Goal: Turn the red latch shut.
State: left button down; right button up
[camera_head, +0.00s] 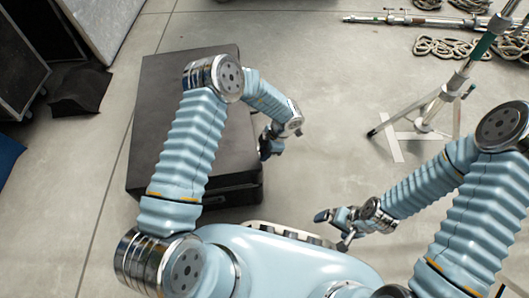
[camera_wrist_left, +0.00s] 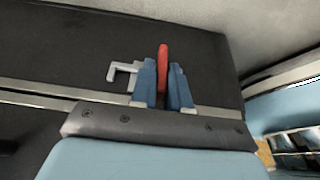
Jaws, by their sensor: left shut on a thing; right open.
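The red latch (camera_wrist_left: 163,58) is a thin upright red piece in the left wrist view, on the side of the black case (camera_wrist_left: 60,45). My left gripper (camera_wrist_left: 163,85) is shut on the red latch, with one blue finger on each side of it. A grey metal bracket (camera_wrist_left: 118,72) sits just left of the fingers. In the head view the black case (camera_head: 165,85) stands on the floor, and my left gripper (camera_head: 268,146) is at its right side; the latch is hidden there. My right gripper (camera_head: 332,226) is open and empty, away from the case.
A light stand (camera_head: 440,105) stands on the floor at the right. Coiled ropes (camera_head: 450,47) and a metal pole (camera_head: 410,19) lie at the back right. Dark cases (camera_head: 18,65) stand at the far left. The floor between the case and the stand is clear.

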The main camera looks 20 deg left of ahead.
pick_arm(q)
jog(key=shift+r, duration=0.1)
jog(key=shift+s+d+t+y+p, duration=0.15)
jog(key=shift+t+y+p, duration=0.25)
jog(key=shift+t, duration=0.6)
jog(key=shift+s+d+f+n+t+y+b, duration=0.1)
jog(key=shift+s+f+n+t+y+b, duration=0.15)
jog(key=shift+n+t+y+b, duration=1)
jog(key=shift+s+d+f+n+t+y+b, duration=0.1)
jog(key=shift+f+n+t+y+b, duration=0.3)
jog(key=shift+t+y, duration=1.75)
jog(key=shift+s+f+n+t+y+b, duration=0.2)
jog(key=shift+n+t+y+b, duration=0.55)
jog(key=shift+t, duration=1.85)
jog(key=shift+y, duration=0.25)
jog(key=c, duration=1.2)
grip_release()
